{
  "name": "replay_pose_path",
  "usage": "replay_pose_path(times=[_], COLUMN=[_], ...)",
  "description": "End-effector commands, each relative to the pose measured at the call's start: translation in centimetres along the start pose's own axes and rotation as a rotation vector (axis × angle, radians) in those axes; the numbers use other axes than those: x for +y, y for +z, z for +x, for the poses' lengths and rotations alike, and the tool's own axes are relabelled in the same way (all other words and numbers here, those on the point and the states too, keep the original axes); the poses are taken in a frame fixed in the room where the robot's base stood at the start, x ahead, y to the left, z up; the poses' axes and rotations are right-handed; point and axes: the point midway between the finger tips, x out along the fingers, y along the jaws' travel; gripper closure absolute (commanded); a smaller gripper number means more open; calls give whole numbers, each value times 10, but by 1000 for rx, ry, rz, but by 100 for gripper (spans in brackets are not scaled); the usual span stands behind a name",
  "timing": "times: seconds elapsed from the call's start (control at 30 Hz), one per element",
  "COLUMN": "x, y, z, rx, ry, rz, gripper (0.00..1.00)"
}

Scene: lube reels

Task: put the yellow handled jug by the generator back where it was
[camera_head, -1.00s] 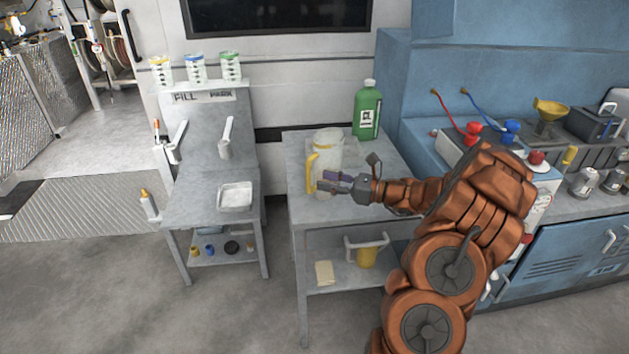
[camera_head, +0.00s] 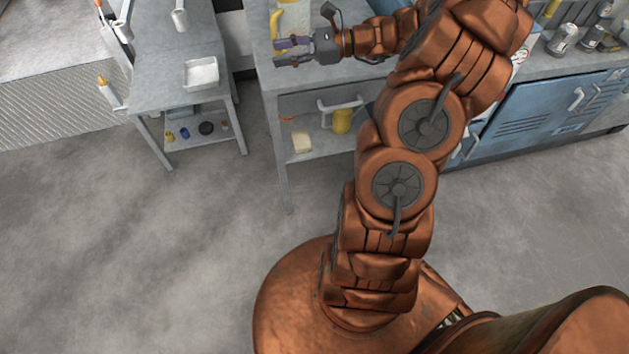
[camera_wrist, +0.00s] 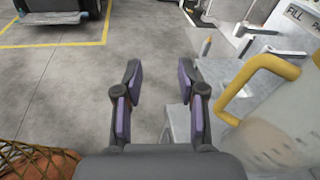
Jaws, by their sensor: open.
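The jug (camera_head: 293,16) has a pale translucent body and a yellow handle (camera_head: 275,23). It stands on the grey bench (camera_head: 262,60) at the top of the head view, its upper part cut off by the frame edge. In the wrist view the jug (camera_wrist: 278,128) fills the right side, with its yellow handle (camera_wrist: 257,78) facing the fingers. My gripper (camera_head: 281,52) is open and empty, in front of the jug. In the wrist view the purple-padded fingers (camera_wrist: 160,85) are spread, with the jug to their right, outside them. I cannot tell whether they touch it.
A lower shelf under the bench holds a yellow container (camera_head: 341,121) and a cream block (camera_head: 302,143). A side stand at left carries a white tray (camera_head: 201,73). Blue cabinets (camera_head: 540,110) stand at right. The floor (camera_head: 130,240) at front left is clear.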

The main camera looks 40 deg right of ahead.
Motion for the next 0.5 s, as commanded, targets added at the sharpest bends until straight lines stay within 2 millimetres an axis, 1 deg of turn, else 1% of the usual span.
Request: replay_pose_path(times=[0.03,0.07,0.1,0.17,0.2,0.27,0.3,0.33,0.4,0.47,0.5], x=[19,31,46,70,85,109,125,137,164,186,200], y=[14,20,27,37,42,49,53,56,61,64,66], z=[20,29,40,55,63,73,79,83,88,91,91], rx=[24,38,55,81,100,127,144,155,187,212,228], ry=[74,115,169,248,300,377,429,467,555,629,676], rz=[-53,-82,-118,-178,-219,-280,-321,-350,-424,-487,-532], gripper=[60,60,60,60,60,60,60,60,60,60,60])
